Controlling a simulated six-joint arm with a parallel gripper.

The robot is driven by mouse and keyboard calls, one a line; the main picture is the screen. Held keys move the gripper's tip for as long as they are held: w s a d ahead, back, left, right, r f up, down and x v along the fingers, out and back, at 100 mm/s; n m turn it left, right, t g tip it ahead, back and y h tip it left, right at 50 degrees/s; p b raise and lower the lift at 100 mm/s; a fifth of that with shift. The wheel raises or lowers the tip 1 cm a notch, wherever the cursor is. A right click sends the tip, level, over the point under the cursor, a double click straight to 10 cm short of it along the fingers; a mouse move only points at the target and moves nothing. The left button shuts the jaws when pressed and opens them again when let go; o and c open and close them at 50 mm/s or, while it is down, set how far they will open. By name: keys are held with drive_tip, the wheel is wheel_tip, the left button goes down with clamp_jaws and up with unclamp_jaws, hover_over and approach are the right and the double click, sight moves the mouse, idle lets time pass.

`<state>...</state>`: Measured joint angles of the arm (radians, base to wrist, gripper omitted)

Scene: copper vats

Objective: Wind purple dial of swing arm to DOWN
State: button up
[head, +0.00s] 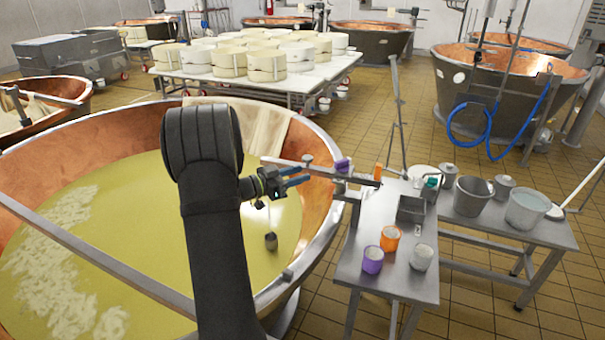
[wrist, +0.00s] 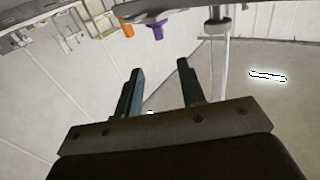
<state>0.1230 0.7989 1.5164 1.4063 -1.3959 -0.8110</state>
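The purple dial (head: 342,165) sits on the metal swing arm (head: 322,172), which reaches from the bench over the rim of the copper vat. Any DOWN mark is too small to read. An orange part (head: 378,171) is to the right of it on the same arm. In the wrist view the purple dial (wrist: 157,28) hangs at the top, beside the orange part (wrist: 127,30), beyond the fingertips. My gripper (head: 304,176) is left of the purple dial and apart from it. Its two fingers (wrist: 160,68) are spread with nothing between them.
The large copper vat (head: 318,195) of yellow liquid lies under my arm. A steel bench (head: 360,285) at right holds a purple cup (head: 373,260), an orange cup (head: 390,238), a white cup (head: 422,257) and a grey bin (head: 410,208). Buckets stand on the table farther right.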

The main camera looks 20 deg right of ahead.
approach(350, 159)
drive_tip(key=shift+t, duration=0.3)
drive_tip(key=d, duration=0.3)
drive_tip(key=w+d, duration=0.1)
drive_tip(key=d, duration=0.5)
drive_tip(key=shift+w+d+f, duration=0.25)
drive_tip(key=shift+w+f, duration=0.05)
drive_tip(key=shift+w, duration=0.05)
